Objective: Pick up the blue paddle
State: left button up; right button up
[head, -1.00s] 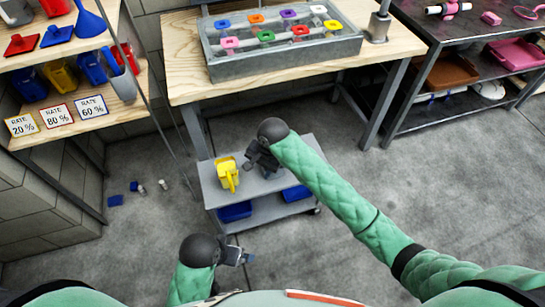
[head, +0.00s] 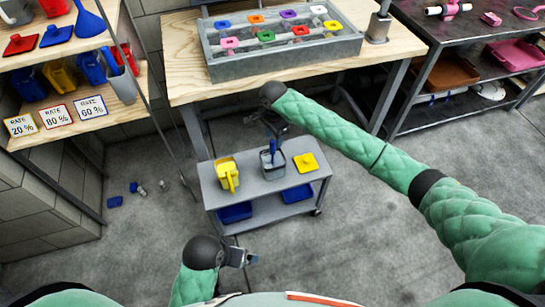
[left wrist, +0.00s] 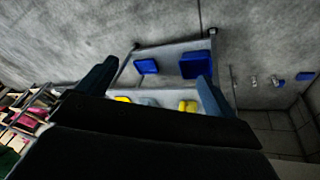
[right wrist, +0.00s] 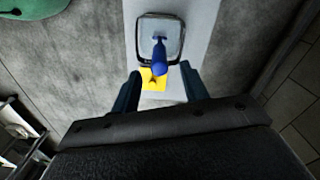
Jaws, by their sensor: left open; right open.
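The blue paddle (head: 272,149) stands upright in a grey square container (head: 266,165) on the small grey cart. In the right wrist view the blue paddle (right wrist: 160,60) points up toward the camera, its lower end inside the container (right wrist: 174,24). My right gripper (head: 277,128) is open and empty, above the paddle. In the right wrist view its fingers (right wrist: 158,88) lie to either side of the paddle's line, and I see no contact. My left gripper (head: 250,257) is open and empty, low in front of the cart.
A yellow scoop-like container (head: 227,175) and a flat yellow square (head: 305,163) flank the grey container. Blue bins (head: 235,212) sit on the cart's lower shelf. A wooden table (head: 185,80) with a grey tray (head: 290,65) stands behind. Small items (head: 115,201) lie on the floor.

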aim_at(273, 146)
notch_tip(273, 146, down, 6)
jog(key=shift+s+a+r+p, duration=0.1)
jog(key=shift+a+r+p, duration=0.1)
jog(key=shift+p, duration=0.25)
pick_arm(q)
jog(key=shift+s+a+r, duration=0.3)
jog(key=shift+a+r, duration=0.55)
jog(key=shift+a, duration=0.05)
jog(key=shift+d+f, duration=0.1)
jog(key=shift+d, duration=0.1)
pick_arm(e)
grip_shut()
